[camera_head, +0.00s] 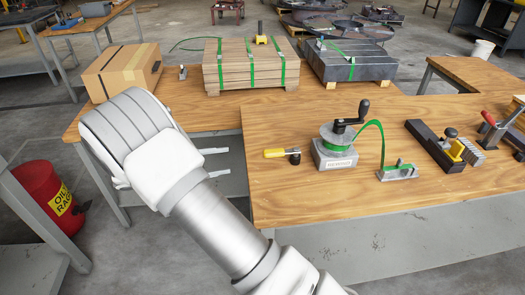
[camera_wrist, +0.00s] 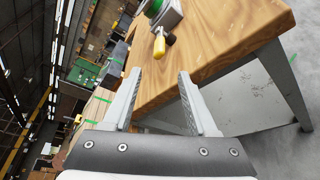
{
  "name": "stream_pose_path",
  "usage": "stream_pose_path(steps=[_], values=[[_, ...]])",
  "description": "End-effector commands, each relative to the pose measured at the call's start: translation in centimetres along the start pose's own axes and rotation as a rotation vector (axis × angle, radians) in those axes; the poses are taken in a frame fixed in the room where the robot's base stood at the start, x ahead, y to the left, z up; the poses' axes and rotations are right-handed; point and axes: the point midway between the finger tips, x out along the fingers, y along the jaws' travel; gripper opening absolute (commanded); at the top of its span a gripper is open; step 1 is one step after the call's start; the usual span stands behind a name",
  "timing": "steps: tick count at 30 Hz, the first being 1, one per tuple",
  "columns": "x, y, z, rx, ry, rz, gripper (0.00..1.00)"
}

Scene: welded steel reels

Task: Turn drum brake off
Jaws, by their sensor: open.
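A small grey reel unit (camera_head: 335,155) with a green strap drum (camera_head: 335,131) and a black crank on top stands on the near wooden bench. Its front label seems to read "REWIND". A lever with a yellow handle (camera_head: 275,153) sticks out to its left, with a dark knob near the unit. The wrist view shows the yellow handle (camera_wrist: 159,46) beyond my fingertips, and part of the green drum (camera_wrist: 153,7) at the top edge. My gripper (camera_head: 246,178) is open and empty, left of the near bench and apart from the lever. Its fingers (camera_wrist: 159,72) point toward the handle.
Green strap runs from the drum to a small metal plate (camera_head: 398,173). A dark clamp fixture (camera_head: 440,146) stands further right. Behind are a cardboard box (camera_head: 122,72), strapped timber (camera_head: 252,66) and strapped steel (camera_head: 350,62). The near bench top (camera_head: 300,205) is clear in front.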

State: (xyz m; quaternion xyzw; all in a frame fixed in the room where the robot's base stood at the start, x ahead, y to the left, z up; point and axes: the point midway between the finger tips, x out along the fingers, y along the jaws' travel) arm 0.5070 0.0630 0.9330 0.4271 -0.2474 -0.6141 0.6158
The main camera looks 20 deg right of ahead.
Motion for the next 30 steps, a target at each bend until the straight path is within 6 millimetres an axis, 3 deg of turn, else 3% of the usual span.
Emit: stream_pose_path(steps=[4, 8, 21, 30], values=[[0.6, -0.1, -0.2, -0.002, -0.003, 0.012, 0.58], [2.4, -0.1, -0.2, -0.002, -0.003, 0.01, 0.58], [12.0, -0.1, -0.1, -0.002, -0.004, 0.007, 0.58], [16.5, 0.0, -0.2, -0.001, -0.001, 0.009, 0.58]])
